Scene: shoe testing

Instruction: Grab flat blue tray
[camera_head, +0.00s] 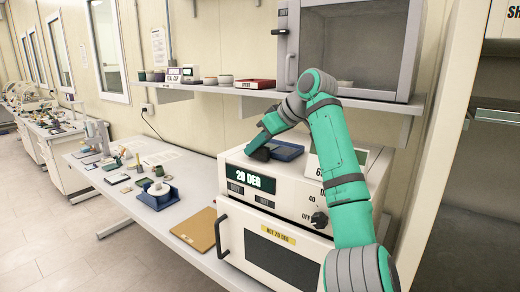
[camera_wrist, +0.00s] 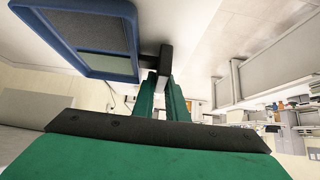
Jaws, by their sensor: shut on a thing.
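The flat blue tray (camera_head: 287,150) is at the top of the white oven (camera_head: 240,165) that reads "20 DEG". I cannot tell whether it rests on the oven or is slightly raised. My gripper (camera_head: 262,153) is at its left edge, its dark fingertips shut on the rim. In the wrist view the tray (camera_wrist: 137,35) fills the upper left, with a blue rim and a dark grey inside. My gripper (camera_wrist: 163,62) meets it at its right end there. The fingers hide part of that edge.
A shelf (camera_head: 195,88) with cups and a red tray (camera_head: 255,83) runs above, with a grey-framed chamber (camera_head: 350,50) at its right. A white sign (camera_head: 325,168) stands right of the tray. The table (camera_head: 125,210) at left holds a blue holder (camera_head: 158,200) and a brown board (camera_head: 195,230).

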